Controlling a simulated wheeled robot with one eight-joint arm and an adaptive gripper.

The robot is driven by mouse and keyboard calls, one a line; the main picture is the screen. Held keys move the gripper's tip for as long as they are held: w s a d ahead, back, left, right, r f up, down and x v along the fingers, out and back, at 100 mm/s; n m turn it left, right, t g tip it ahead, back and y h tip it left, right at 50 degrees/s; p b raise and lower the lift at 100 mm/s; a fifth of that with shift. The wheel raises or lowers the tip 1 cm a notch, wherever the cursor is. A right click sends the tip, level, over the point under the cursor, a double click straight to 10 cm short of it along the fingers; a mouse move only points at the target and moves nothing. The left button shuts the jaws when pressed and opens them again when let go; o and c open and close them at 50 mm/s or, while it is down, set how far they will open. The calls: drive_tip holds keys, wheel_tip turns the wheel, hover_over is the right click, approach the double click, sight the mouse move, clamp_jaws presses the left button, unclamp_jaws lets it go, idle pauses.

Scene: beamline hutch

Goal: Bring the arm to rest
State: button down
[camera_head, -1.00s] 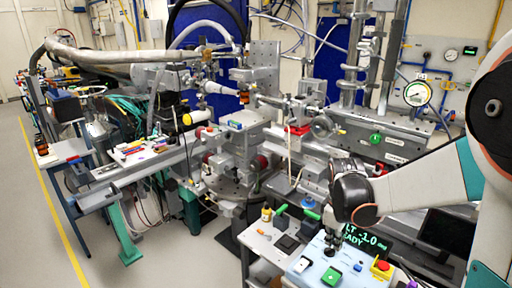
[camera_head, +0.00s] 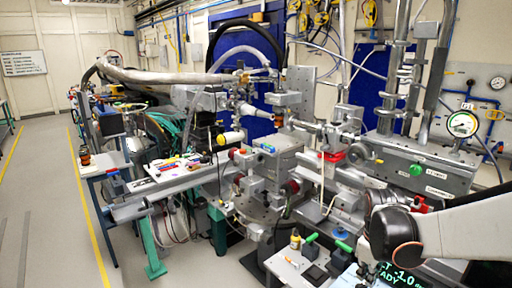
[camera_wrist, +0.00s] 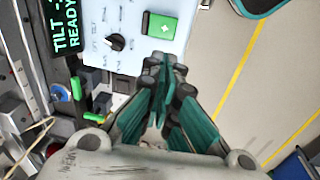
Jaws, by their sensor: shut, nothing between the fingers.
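My gripper (camera_wrist: 166,78) is shut and empty in the wrist view, its teal-sided fingers together close to the edge of a light-blue control box (camera_wrist: 133,38). I cannot tell whether the fingertips touch the box. The box bears a green square button (camera_wrist: 161,27) and a black rotary knob (camera_wrist: 114,42). In the head view my arm (camera_head: 470,228) comes in from the right edge, with its dark wrist joint (camera_head: 392,232) above the control box (camera_head: 345,281). My fingers are not visible there.
A display with green letters (camera_head: 400,279) stands by the box. The cart (camera_head: 284,267) holds a yellow bottle (camera_head: 295,240) and green-handled tools (camera_head: 312,238). Dense beamline equipment (camera_head: 270,175) fills the middle. The grey floor (camera_head: 45,200) at left is clear.

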drive_tip(key=s+a+r+m+t+y+b, duration=0.1)
drive_tip(key=s+a+r+m+t, duration=0.4)
drive_tip(key=s, duration=0.9)
drive_tip(key=a+r+m, duration=0.2)
drive_tip(key=a+r, duration=0.2)
drive_tip(key=a, duration=0.2)
drive_tip(key=shift+s+a+r+t, duration=0.15)
drive_tip(key=shift+a+r+t, duration=0.05)
drive_tip(key=shift+a+t, duration=0.2)
